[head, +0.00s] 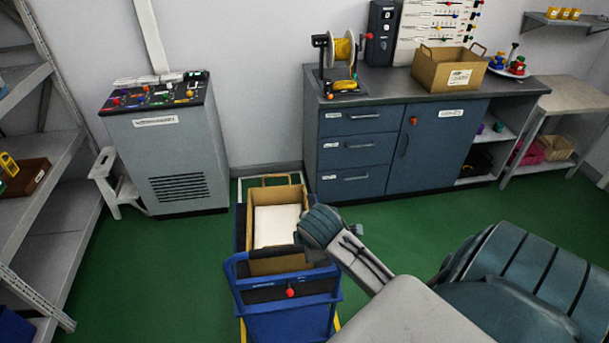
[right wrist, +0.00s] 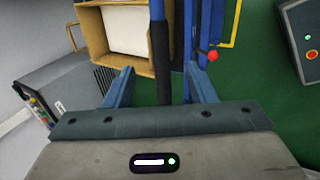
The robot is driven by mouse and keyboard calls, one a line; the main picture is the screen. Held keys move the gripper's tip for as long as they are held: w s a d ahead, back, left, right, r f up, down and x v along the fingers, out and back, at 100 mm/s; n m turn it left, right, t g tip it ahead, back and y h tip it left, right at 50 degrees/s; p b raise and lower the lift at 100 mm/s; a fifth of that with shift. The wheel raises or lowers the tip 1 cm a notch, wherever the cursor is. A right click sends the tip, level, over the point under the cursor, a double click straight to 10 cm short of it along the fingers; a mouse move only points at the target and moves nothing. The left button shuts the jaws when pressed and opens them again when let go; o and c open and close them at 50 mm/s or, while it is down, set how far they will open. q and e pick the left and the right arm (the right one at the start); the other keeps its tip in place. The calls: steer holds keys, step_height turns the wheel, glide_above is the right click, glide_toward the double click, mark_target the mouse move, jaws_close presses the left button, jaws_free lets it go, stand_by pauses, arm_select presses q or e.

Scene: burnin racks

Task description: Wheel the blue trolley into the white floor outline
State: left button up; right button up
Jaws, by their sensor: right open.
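The blue trolley (head: 290,317) stands on the green floor in the middle of the head view, with its push handle toward me. It carries an open cardboard box (head: 281,265) with a white item inside. My right gripper (head: 317,232) is at the handle, its fingers mostly hidden in the head view. In the right wrist view, my right gripper (right wrist: 162,86) is open, with the dark handle bar (right wrist: 164,62) between its spread fingers. A pale line (head: 238,190) shows on the floor beyond the trolley; I cannot tell whether it belongs to the white outline. My left gripper is not in view.
A grey control cabinet (head: 168,155) and a step stool (head: 115,185) stand back left. A blue-grey workbench (head: 355,150) stands back right. Shelving (head: 50,215) lines the left side. Yellow floor lines (head: 337,323) show by the trolley's near end. Green floor lies open before the bench.

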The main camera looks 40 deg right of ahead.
mark_target(285, 250)
arm_select(q)
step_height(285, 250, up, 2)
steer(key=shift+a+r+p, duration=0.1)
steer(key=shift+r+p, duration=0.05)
steer(key=shift+p, duration=0.85)
arm_select(e)
steer(key=x, duration=0.8)
steer(key=shift+f, duration=0.25)
steer(key=shift+c, duration=0.2)
